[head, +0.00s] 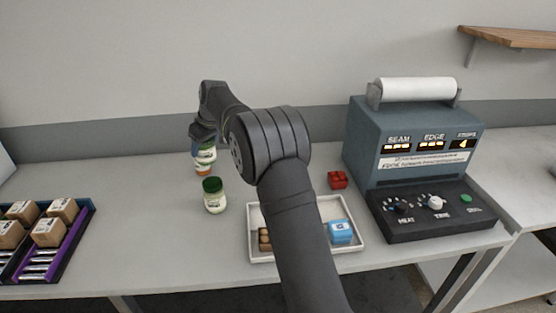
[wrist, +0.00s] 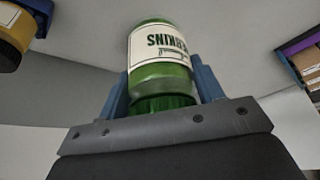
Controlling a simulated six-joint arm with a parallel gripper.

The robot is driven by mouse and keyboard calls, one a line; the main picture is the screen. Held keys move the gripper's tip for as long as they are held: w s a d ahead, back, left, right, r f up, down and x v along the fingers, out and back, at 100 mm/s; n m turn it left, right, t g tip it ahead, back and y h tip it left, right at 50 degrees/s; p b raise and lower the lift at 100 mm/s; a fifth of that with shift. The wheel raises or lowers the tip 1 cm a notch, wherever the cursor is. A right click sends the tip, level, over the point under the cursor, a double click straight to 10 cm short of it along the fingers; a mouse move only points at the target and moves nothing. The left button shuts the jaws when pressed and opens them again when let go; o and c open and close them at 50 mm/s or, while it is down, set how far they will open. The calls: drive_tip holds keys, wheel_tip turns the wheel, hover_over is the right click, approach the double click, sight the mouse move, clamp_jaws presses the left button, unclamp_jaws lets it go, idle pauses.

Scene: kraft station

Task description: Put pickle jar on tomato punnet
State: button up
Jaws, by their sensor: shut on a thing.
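My gripper (head: 203,148) is left of centre in the head view, shut on the pickle jar (head: 207,154). In the wrist view, the pickle jar (wrist: 158,60) is green glass with a white label ending in "RKINS", upside down in the picture, between the blue fingers (wrist: 160,88). The tomato punnet (head: 338,180) appears to be the small red block-like item on the table, left of the blue-grey machine. It is apart from the gripper, to its right.
A green-lidded jar (head: 214,196) stands just in front of the held jar. A white tray (head: 256,222) holds a brown item (head: 264,240) and a blue item (head: 340,232), partly behind my arm. A crate of boxes (head: 85,222) is at left; the sealing machine (head: 415,150) at right.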

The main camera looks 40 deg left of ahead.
drive_tip(key=w+d+r+m+t, duration=0.1)
drive_tip(key=w+d+r+m, duration=0.25)
drive_tip(key=w+d, duration=0.65)
drive_tip(key=w+d+r+m+t+h, duration=0.1)
drive_tip(key=w+d+r+m, duration=0.25)
drive_tip(key=w+d, duration=0.7)
drive_tip(key=w+d+r+m+t, duration=0.25)
drive_tip(key=w+d+r, duration=0.35)
drive_tip(key=d, duration=0.7)
hover_over(338, 175)
wheel_tip(338, 175, down, 13)
drive_tip(key=shift+g, duration=0.45)
drive_tip(key=shift+w+f, duration=0.1)
drive_tip(key=shift+f, duration=2.85)
drive_tip(key=shift+f, duration=0.2)
drive_tip(key=o, duration=1.3)
drive_tip(key=shift+o, duration=0.2)
